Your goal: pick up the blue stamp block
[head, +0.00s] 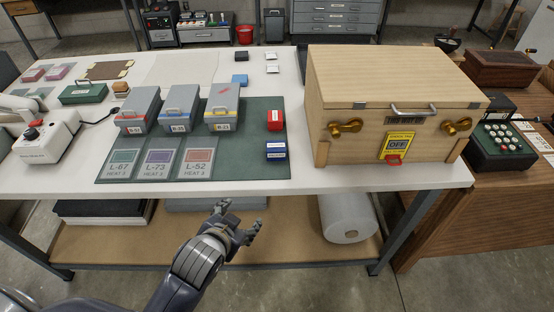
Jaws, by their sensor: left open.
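A small blue block (276,151) with a pale label band lies near the right edge of the dark green mat (255,125), on the white table. A similar red block (275,120) lies just behind it. Another small blue object (239,80) sits farther back, behind the mat. My left gripper (245,222) is open and empty, in front of the table's front edge and below its top. It is apart from the blue block, which is fully in view. My right gripper is not in view.
A large wooden box (360,100) with a metal handle and brass latches stands right of the mat. Grey boxes (180,105) and labelled cards (195,163) fill the mat's left part. A white roll (348,218) lies on the lower shelf (290,245).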

